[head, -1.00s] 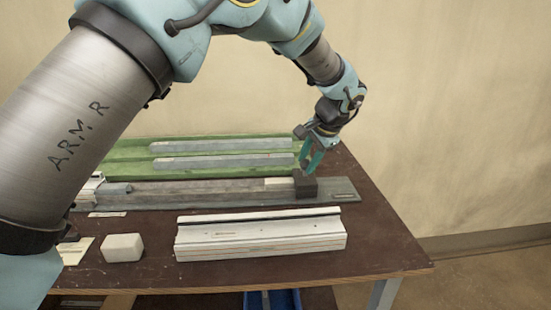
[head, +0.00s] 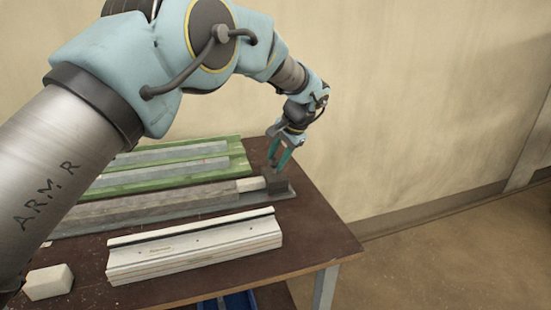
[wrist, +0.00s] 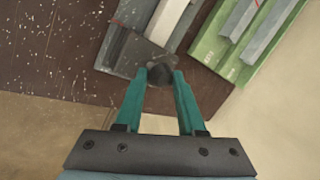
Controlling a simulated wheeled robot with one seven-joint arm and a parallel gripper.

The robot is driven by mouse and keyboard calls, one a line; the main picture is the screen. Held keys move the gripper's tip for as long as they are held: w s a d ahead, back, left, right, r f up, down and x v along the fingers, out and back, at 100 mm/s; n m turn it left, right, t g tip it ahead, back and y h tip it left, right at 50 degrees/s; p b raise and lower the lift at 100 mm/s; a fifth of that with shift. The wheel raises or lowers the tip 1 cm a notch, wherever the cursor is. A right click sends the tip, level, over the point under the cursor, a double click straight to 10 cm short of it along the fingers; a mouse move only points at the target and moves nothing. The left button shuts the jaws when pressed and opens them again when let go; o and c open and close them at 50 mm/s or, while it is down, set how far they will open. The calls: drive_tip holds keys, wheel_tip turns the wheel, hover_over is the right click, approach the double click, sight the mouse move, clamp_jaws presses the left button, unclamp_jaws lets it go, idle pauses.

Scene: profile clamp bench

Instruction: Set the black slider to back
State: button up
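The black slider (head: 277,183) is a dark block at the right end of the long grey rail (head: 150,207) on the bench. In the wrist view the slider (wrist: 140,55) shows a round dark knob (wrist: 160,75) on top. My gripper (head: 276,166) points down over the slider. In the wrist view the teal fingers of my gripper (wrist: 160,73) are apart, with the knob between their tips. I cannot tell whether they touch it. In the head view the fingers and the slider's top overlap, so the knob is not clear there.
A cream block (head: 248,185) sits on the rail just left of the slider. Green-based rails (head: 175,177) lie behind. A white profile (head: 195,248) lies in front, with a white block (head: 49,282) at front left. Bare brown bench top (head: 310,235) is at right.

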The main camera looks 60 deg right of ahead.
drive_tip(key=shift+o, duration=0.7)
drive_tip(key=shift+s+d, duration=0.2)
drive_tip(key=shift+s, duration=0.15)
drive_tip(key=o, duration=0.3)
drive_tip(key=shift+w, duration=0.15)
drive_tip(key=shift+a, duration=0.1)
drive_tip(key=b+v, duration=0.2)
drive_tip(key=v, duration=0.8)
drive_tip(key=shift+r, duration=0.3)
